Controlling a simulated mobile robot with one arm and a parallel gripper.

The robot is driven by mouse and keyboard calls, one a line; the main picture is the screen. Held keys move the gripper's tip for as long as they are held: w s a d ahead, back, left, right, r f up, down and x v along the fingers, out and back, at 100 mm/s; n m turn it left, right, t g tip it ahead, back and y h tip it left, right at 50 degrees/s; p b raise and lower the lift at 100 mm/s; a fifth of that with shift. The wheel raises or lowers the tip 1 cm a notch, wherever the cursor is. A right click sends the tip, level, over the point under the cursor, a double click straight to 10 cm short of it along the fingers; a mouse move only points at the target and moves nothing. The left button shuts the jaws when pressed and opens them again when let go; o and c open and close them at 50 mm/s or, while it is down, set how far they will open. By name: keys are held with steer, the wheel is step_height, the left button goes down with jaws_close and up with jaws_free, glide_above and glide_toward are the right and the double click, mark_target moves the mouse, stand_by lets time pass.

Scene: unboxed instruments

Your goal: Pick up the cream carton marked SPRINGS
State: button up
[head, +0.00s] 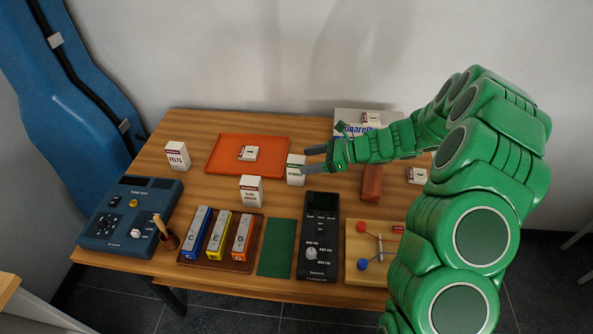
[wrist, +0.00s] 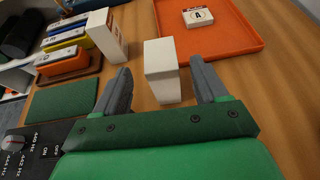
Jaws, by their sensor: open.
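The cream carton with small green lettering (head: 295,172) stands upright on the table just right of the orange tray; its lettering is too small to read surely, but it looks like SPRINGS. My gripper (head: 311,159) is open beside it, reaching in from the right. In the wrist view the carton (wrist: 161,75) stands between the two spread fingers of my gripper (wrist: 160,85), a little beyond or level with their tips. I see a gap on each side of it. Its printed front does not show in the wrist view.
The orange tray (head: 221,166) holds a small white box (head: 249,153). Other cartons stand nearby, one marked FELTS (head: 177,156) and another (head: 250,190) in front of the tray. A black meter (head: 318,235), a green mat (head: 277,248) and coloured bars lie along the front.

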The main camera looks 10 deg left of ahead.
mark_target(291, 165)
steer(key=shift+x, duration=1.15)
steer(key=shift+d+f+x, duration=0.1)
steer(key=shift+f+x, duration=0.05)
steer(key=shift+x, duration=0.7)
steer(key=shift+d+f+x, duration=0.1)
steer(key=shift+f+x, duration=0.05)
steer(key=shift+x, duration=0.65)
steer(key=shift+f+x, duration=0.2)
steer(key=shift+x, duration=0.65)
steer(key=shift+c, duration=0.3)
steer(key=c, duration=1)
steer(key=shift+r, duration=0.1)
